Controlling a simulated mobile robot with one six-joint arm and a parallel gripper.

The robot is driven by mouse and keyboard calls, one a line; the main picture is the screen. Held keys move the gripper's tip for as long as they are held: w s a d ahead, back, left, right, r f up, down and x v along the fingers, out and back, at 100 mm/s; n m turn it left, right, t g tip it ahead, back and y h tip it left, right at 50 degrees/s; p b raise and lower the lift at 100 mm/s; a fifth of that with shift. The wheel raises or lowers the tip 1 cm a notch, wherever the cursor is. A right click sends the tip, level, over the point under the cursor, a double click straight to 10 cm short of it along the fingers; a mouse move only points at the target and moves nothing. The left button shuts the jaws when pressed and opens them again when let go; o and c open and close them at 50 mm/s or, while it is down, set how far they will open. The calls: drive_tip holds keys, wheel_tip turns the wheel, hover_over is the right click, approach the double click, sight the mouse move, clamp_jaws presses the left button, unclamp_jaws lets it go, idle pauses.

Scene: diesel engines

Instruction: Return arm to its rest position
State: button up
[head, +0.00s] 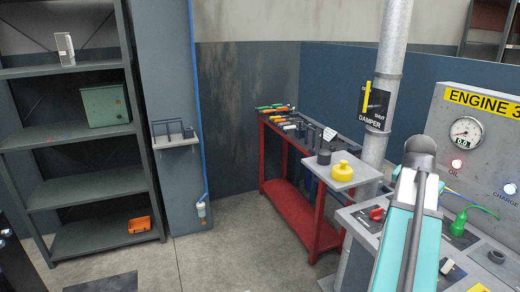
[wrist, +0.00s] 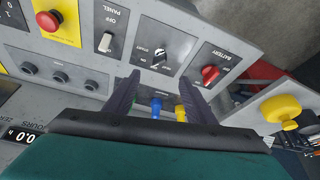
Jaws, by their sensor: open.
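My arm (head: 409,225), with teal and grey links and a dark rounded joint, rises at the right of the head view in front of the engine panel (head: 489,120). My gripper (wrist: 160,84) shows in the wrist view as two dark fingers spread apart, with nothing held between them. It points at the grey control panel (wrist: 215,42), with the start switch (wrist: 159,54) just beyond the fingertips. I cannot tell the exact distance to the panel. The gripper cannot be made out in the head view.
A yellow knob-topped object (head: 341,170) sits on a small shelf. A red tool bench (head: 318,215) stands behind. The floor (head: 225,262) at left centre is clear.

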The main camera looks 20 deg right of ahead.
drive_tip(key=w+a+f+n+y, duration=0.2)
drive_tip(key=w+a+f+n, duration=0.1)
drive_tip(key=w+a+f, duration=0.9)
drive_tip(key=a+f+n+g+y, duration=0.1)
drive_tip(key=a+f+n+g, duration=0.1)
drive_tip(key=a+f, duration=0.7)
drive_tip(key=a+f+n+g, duration=0.1)
drive_tip(key=a+f, duration=0.6)
drive_tip(key=f, duration=0.4)
drive_tip(key=s+a+f+n+g, duration=0.1)
drive_tip(key=s+a+f+n, duration=0.1)
drive_tip(key=s+a+f, duration=0.4)
drive_tip(key=s+a+f+n+g, duration=0.2)
drive_tip(key=a+f, duration=0.7)
drive_tip(key=f, duration=0.1)
drive_tip(key=s+a+f+n+y, duration=0.1)
drive_tip(key=s+a+f+n, duration=0.4)
drive_tip(key=s+a+f, duration=0.4)
drive_tip(key=s+f, duration=0.3)
drive_tip(key=s, duration=0.3)
drive_tip(key=shift+a+n+g, duration=0.2)
drive_tip(key=shift+n+g, duration=0.1)
drive_tip(key=shift+g, duration=0.1)
drive_tip(key=shift+r, duration=0.1)
